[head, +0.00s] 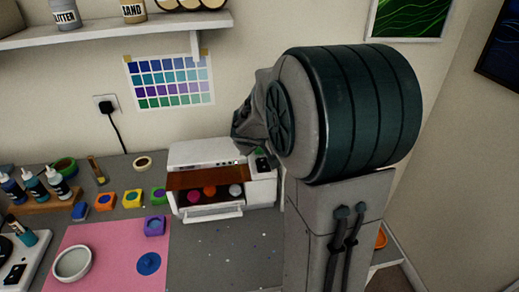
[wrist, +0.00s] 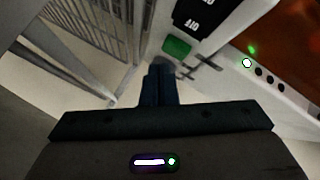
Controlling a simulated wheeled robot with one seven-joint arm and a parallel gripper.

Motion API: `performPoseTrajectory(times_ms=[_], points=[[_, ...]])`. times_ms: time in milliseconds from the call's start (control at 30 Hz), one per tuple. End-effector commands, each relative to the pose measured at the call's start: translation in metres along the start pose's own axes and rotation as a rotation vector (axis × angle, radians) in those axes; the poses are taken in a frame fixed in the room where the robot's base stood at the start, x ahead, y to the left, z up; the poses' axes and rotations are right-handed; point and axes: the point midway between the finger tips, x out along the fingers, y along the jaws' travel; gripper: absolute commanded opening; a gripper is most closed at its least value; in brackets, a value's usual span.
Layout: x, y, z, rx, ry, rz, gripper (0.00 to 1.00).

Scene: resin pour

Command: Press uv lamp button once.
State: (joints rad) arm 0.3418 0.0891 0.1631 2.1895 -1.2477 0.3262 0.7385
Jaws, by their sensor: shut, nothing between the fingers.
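The UV lamp (head: 205,153) is a white box with an orange see-through shield (head: 210,177) on the grey bench; round coloured pieces show inside it. In the wrist view its white casing (wrist: 228,32) fills the upper right, with a green square button (wrist: 177,47) beside a dark label panel (wrist: 193,18). My gripper (wrist: 158,72) is shut and empty, its fingertips just below the green button in the picture. I cannot tell whether they touch it. A green light (wrist: 252,49) and a white light (wrist: 247,63) glow on the lamp's front. My arm hides the gripper in the head view.
Several small coloured moulds (head: 133,198) and dropper bottles (head: 34,183) stand left of the lamp. A pink mat (head: 110,245) with a white bowl (head: 73,263) lies in front. A shelf (head: 130,30) hangs above. Bare bench (head: 225,245) lies before the lamp.

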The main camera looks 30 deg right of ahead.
Motion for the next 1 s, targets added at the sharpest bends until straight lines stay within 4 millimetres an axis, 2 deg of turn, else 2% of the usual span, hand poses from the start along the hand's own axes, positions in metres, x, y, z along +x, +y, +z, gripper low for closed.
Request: performPoseTrajectory(times_ms=[1000], points=[[0.0062, -0.0045, 0.0042, 0.000, 0.000, 0.000, 0.00]])
